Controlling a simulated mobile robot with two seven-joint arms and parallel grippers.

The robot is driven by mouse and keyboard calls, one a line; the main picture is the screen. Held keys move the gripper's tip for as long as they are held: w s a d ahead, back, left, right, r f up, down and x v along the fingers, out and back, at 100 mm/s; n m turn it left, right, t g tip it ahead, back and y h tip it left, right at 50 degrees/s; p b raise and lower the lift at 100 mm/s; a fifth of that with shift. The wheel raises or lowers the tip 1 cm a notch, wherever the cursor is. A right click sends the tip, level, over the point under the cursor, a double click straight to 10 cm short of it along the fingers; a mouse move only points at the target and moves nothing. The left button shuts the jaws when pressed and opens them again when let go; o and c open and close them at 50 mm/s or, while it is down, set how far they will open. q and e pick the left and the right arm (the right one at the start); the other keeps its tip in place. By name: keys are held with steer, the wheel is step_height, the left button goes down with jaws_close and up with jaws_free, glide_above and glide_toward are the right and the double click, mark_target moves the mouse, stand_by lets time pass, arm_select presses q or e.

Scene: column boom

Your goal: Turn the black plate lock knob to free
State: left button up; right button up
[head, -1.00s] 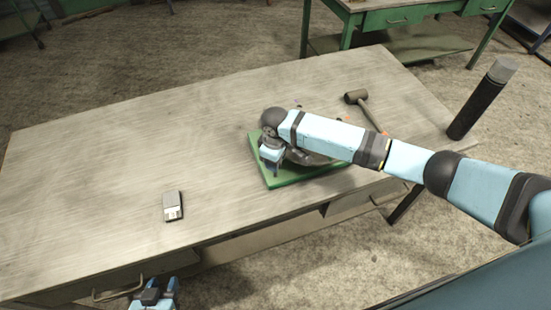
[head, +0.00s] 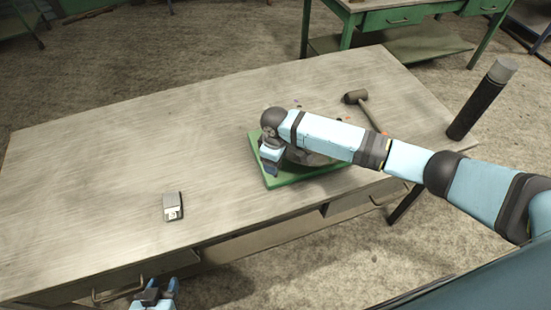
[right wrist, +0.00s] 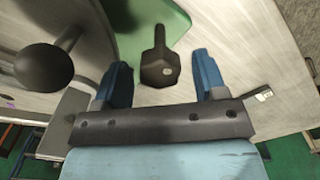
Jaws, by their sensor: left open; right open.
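A green base plate (head: 287,180) lies on the table near its front edge, with dark parts on it mostly hidden by my right arm. In the right wrist view a dark knob with a faceted end (right wrist: 160,66) sits between the two blue fingers of my right gripper (right wrist: 161,62). Gaps show on both sides, so the fingers are open around it in this view; depth is unclear. The right gripper also shows in the head view (head: 270,163), over the plate's left part. My left gripper (head: 156,288) is open and empty below the table's front edge.
A second dark, round-headed post (right wrist: 43,68) stands left of the right gripper in the wrist view. A mallet (head: 362,108) lies behind the plate. A small grey box (head: 172,201) lies front left. The table's left side (head: 100,165) is clear.

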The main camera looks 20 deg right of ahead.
arm_select(q)
steer(key=shift+s+f+m+b, duration=0.15)
steer(key=shift+f+m+b, duration=0.15)
steer(key=shift+f+b, duration=0.55)
arm_select(e)
step_height(320, 180, up, 14)
arm_select(q)
steer(key=shift+w+d+r, duration=0.1)
steer(key=shift+w+r, duration=0.2)
steer(key=shift+r, duration=0.05)
arm_select(e)
steer(key=shift+f, duration=0.15)
steer(key=s+a+f+m+t+y, duration=0.2)
steer(key=s+a+f+y, duration=0.1)
steer(key=s+f, duration=0.3)
steer(key=s+a+f+m+t+y, duration=0.1)
steer(key=s+a+f+t+y, duration=0.2)
steer(key=f, duration=0.5)
steer(key=s+d+f+m+t+h, duration=0.1)
steer(key=s+d+f+t, duration=0.1)
steer(key=s+d, duration=0.3)
steer(key=s+d+f+m+t+h, duration=0.2)
steer(key=s+d+f+t, duration=0.1)
steer(key=s, duration=0.8)
steer(key=shift+d+f+m+t, duration=0.15)
steer(key=shift+d+m+t, duration=0.25)
steer(key=shift+d, duration=0.5)
